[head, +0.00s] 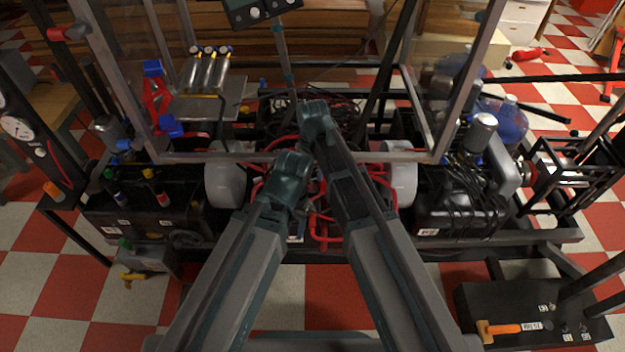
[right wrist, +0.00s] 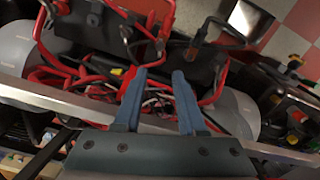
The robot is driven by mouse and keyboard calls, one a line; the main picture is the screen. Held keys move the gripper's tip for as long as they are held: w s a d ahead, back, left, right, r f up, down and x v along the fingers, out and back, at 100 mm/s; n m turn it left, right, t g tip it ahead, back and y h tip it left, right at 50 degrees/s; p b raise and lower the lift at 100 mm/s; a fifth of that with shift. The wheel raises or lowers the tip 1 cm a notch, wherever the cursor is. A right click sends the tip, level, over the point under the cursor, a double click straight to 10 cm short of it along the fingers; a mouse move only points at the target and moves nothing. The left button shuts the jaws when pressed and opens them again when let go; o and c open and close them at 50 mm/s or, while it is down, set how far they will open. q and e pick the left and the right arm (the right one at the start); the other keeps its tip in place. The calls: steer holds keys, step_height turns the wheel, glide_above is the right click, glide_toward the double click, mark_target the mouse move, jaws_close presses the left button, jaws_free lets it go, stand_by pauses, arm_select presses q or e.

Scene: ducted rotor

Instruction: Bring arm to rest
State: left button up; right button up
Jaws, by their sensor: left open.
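My two arms reach forward side by side over the middle of the rig in the head view. My left gripper (head: 289,166) is the lower one, over the red tubing, and its fingers are mostly hidden by its own wrist. My right gripper (head: 314,112) is a little farther ahead, close to the frame bar, and its fingertips are not clear there. In the right wrist view my right gripper (right wrist: 160,76) has its two blue fingers apart. Red and dark cables show beyond them, and nothing is seen held between them.
A clear panel with a metal frame bar (head: 200,157) crosses in front of the arms. Red tubing (head: 322,232) and grey round housings (head: 224,186) lie close around the grippers. A black box (head: 140,205) stands left.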

steer(key=s+d+r+p, duration=0.3)
steer(key=s+r+p, duration=0.5)
steer(key=r+p, duration=0.4)
steer(key=s+d+r+h+p, duration=0.1)
steer(key=s+d+r+p, duration=0.2)
steer(key=s+r+p, duration=0.6)
step_height(320, 180, up, 3)
steer(key=p, duration=0.2)
steer(key=shift+n+p, duration=0.4)
steer(key=shift+d, duration=0.1)
